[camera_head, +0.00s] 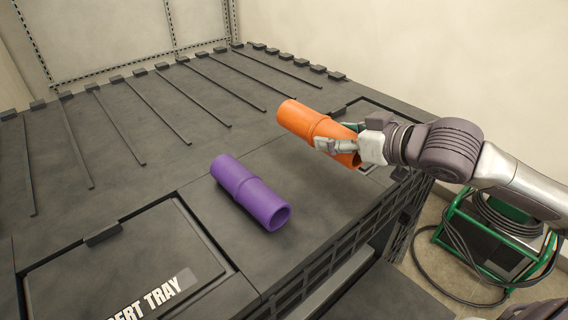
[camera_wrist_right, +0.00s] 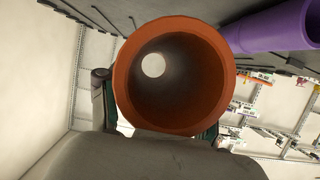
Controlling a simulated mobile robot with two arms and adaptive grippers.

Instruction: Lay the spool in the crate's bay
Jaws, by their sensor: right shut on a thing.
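An orange spool-like pipe piece (camera_head: 303,121) with a raised middle band is held at its near right end by my right gripper (camera_head: 338,147). The gripper is shut on it, above the dark top. In the right wrist view the orange piece (camera_wrist_right: 125,85) is seen end-on, its bore open through to a bright spot, with fingers on both sides. A purple spool-like piece (camera_head: 250,192) lies on the dark top, apart from the gripper; it also shows in the right wrist view (camera_wrist_right: 275,28). No crate bay can be clearly identified. My left gripper is not in view.
The dark top (camera_head: 150,185) has several raised ribs toward the back. A lidded panel marked "...ERT TRAY" (camera_head: 125,265) is at the front left. A green-framed unit with a black cable (camera_head: 490,232) stands on the floor at right.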

